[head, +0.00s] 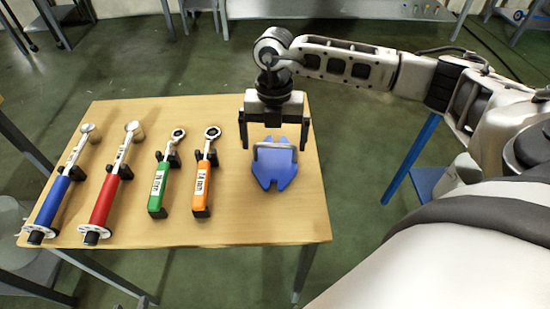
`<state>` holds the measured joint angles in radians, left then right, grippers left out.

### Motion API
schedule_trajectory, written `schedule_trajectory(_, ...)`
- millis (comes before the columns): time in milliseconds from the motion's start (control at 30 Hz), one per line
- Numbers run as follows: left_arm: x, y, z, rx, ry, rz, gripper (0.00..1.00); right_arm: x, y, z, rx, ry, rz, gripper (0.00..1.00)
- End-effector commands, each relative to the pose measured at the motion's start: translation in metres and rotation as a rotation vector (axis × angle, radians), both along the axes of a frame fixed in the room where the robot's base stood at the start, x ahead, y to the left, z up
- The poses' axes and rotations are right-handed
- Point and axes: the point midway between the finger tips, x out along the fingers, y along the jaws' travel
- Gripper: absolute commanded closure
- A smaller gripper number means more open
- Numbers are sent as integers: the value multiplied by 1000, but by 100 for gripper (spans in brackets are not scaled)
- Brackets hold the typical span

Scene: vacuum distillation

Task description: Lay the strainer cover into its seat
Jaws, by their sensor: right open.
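A blue plate with notched edges and a pale bar handle, which looks like the strainer cover (274,172), lies on the right part of the wooden table. My right gripper (274,145) is over it, pointing down, with its two dark fingers apart on either side of the handle. The fingers do not visibly touch the cover. The cover's far edge is partly hidden by the gripper and handle. The seat cannot be made out in this view. My left gripper is not in view.
On the wooden table (240,228), left of the cover, are an orange wrench (201,180), a green wrench (160,185), a red-handled tool (104,200) and a blue-handled tool (52,200), in dark holders. The table's front right area is bare.

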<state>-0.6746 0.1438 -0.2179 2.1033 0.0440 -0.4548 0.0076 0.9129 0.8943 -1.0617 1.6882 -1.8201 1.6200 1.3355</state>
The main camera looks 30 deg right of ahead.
Motion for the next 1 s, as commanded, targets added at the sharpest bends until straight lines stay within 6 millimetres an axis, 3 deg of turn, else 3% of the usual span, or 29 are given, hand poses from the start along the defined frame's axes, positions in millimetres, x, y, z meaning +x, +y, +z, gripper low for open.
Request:
schedule_trajectory(333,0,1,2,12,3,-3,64,-6,0,-45,0,4,0,0)
schedule_trajectory(633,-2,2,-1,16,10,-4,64,-6,1,-52,0,1,0,0)
schedule_trajectory(667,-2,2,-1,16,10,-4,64,-6,1,-52,0,1,0,3)
schedule_trajectory(900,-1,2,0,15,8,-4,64,-6,1,-51,1,1,0,68)
schedule_trajectory(1000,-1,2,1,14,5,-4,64,-4,1,-49,3,-3,-1,68)
